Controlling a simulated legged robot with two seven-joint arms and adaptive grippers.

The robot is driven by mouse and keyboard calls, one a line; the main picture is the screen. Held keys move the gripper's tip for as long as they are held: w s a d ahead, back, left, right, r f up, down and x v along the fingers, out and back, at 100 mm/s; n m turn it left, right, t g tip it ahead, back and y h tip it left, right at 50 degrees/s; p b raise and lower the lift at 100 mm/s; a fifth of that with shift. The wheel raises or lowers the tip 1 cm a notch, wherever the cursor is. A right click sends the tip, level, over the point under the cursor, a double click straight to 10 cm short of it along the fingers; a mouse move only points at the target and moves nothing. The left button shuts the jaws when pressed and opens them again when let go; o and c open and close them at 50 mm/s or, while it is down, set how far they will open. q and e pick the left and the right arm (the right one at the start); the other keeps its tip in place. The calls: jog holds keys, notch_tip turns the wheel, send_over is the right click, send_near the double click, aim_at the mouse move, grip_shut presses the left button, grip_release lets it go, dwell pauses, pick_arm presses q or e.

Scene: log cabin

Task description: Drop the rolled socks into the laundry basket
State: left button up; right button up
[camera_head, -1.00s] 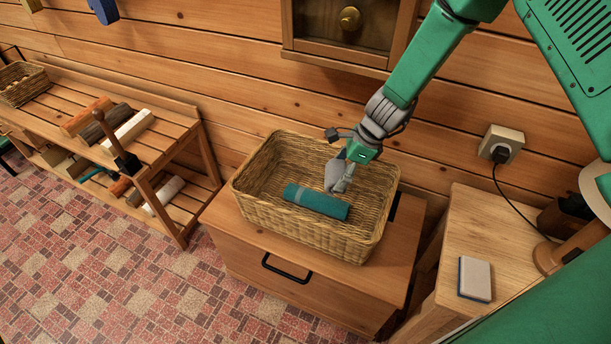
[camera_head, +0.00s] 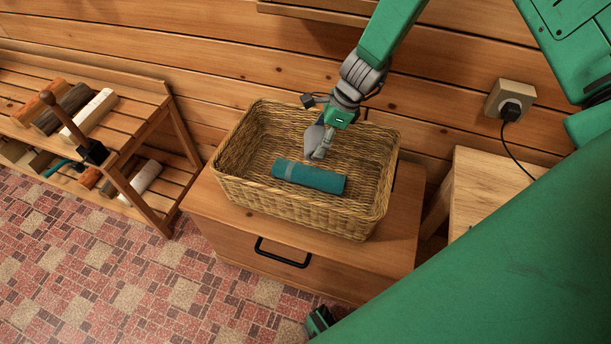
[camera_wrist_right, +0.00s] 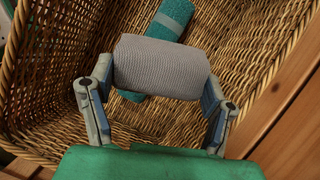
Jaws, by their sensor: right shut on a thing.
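My right gripper (camera_head: 321,146) is shut on a light grey knitted roll, the rolled socks (camera_wrist_right: 162,66). In the right wrist view the roll lies crosswise between both fingers. The gripper points down into the wicker laundry basket (camera_head: 292,215), inside the outline of its rim in the head view. A teal roll (camera_head: 312,178) with a paler band at one end lies in the basket. In the right wrist view the grey roll partly covers this teal roll (camera_wrist_right: 172,18). Whether the grey roll touches it is unclear. My left gripper is not in view.
The basket stands on a wooden cabinet (camera_head: 225,225) with a black handle, near the log wall. A small wooden table (camera_head: 480,190) and a wall socket with a plug (camera_head: 510,98) are at right.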

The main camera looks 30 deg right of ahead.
jog(key=shift+a, duration=0.4)
jog(key=o, duration=1.2)
jog(key=shift+c, duration=0.2)
jog(key=shift+d, duration=0.1)
jog(key=shift+d, duration=0.1)
jog(key=shift+d+r, duration=0.15)
jog(key=shift+r, duration=0.05)
jog(key=v, duration=1.1)
jog(key=shift+r, duration=0.2)
